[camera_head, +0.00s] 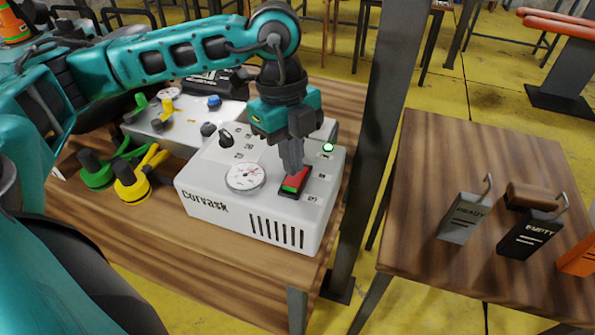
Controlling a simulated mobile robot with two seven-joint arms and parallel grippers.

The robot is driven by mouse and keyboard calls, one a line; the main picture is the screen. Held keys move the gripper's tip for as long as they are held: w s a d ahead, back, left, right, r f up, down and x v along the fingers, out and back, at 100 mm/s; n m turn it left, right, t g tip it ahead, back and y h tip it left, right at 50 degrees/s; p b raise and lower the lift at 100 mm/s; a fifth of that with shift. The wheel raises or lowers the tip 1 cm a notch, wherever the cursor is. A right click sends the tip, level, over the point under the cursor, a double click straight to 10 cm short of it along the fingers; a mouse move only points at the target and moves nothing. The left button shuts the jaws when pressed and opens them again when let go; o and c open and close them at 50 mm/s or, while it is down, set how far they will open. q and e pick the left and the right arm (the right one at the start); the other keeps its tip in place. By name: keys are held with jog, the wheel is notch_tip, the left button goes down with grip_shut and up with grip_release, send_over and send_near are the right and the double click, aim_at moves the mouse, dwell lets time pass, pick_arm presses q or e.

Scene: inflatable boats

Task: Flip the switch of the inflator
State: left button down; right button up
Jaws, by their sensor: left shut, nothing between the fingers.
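The inflator (216,189) is a white box marked "Corvask" on the wooden table. Its top carries a round gauge (245,176), black knobs and a lit green lamp (328,147). The red and green rocker switch (293,181) sits in a black frame near the front right of the top. My left gripper (293,170) points down with its fingers shut and empty. Its tips are right at the far end of the switch; I cannot tell whether they touch it. My right gripper is not in view.
A second white unit (160,125) stands behind, with green (96,170) and yellow (130,185) fittings beside it. A dark post (375,140) rises right of the inflator. The right table (425,165) holds grey (461,220), black (527,235) and orange (577,258) tagged blocks.

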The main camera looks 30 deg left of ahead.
aim_at(292, 181)
pick_arm(q)
jog(key=shift+f+b, duration=1.05)
jog(key=shift+f, duration=0.3)
dwell(0.6)
jog(key=shift+r+p, duration=2.75)
jog(key=shift+r, duration=0.85)
jog(key=shift+s+f, duration=0.1)
